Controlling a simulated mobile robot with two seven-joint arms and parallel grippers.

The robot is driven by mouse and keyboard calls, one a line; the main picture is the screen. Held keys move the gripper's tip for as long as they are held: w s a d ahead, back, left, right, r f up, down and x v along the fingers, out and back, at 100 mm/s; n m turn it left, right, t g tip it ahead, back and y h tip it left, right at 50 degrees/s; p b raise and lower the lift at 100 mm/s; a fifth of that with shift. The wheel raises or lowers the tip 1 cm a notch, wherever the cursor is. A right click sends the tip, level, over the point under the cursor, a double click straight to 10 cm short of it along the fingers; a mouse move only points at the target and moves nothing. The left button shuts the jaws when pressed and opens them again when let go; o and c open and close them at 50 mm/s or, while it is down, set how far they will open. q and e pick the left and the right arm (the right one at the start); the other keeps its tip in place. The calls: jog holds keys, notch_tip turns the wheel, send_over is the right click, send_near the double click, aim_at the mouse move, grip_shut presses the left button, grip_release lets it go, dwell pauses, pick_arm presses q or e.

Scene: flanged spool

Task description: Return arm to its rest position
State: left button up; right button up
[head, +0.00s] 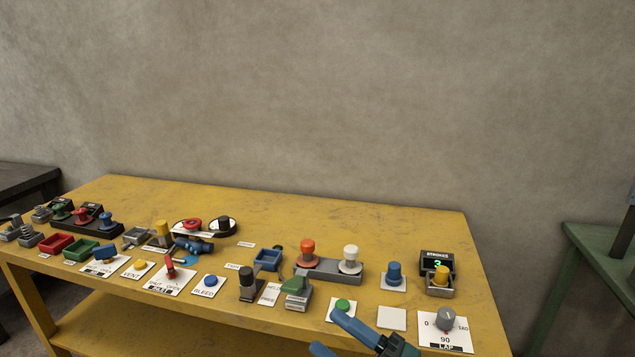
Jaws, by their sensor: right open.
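My right gripper (327,330) is at the bottom edge of the head view, in front of the yellow table (400,225). Its two blue fingers are spread apart with nothing between them. The upper finger shows close to a green button on a white plate (342,305); I cannot tell whether they touch. An orange flanged spool (307,249) and a white flanged spool (350,257) stand upright on a grey holder (328,270). A blue spool (394,271) stands on a white pad to their right. My left gripper is not in view.
A yellow knob (441,275) sits in a grey box by a display (437,262) reading 3. Several buttons, trays and levers crowd the left. The table's back strip is clear.

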jog(key=s+d+f+m+t+h, duration=0.2)
jog(key=d+f+m+h, duration=0.2)
jog(key=f+m+h, duration=0.4)
jog(key=s+d+f+m+t+h, duration=0.15)
jog(key=d+f+m+h, duration=0.35)
jog(key=m, duration=0.5)
jog(key=s+d+f+m+g+h, duration=0.2)
jog(key=s+f+m+g, duration=0.2)
jog(key=s+f, duration=0.5)
jog(key=f+m, duration=0.1)
jog(key=m, duration=0.1)
jog(key=shift+d+f+m+h, duration=0.2)
jog(key=shift+f+m+h, duration=0.1)
jog(key=shift+f, duration=0.05)
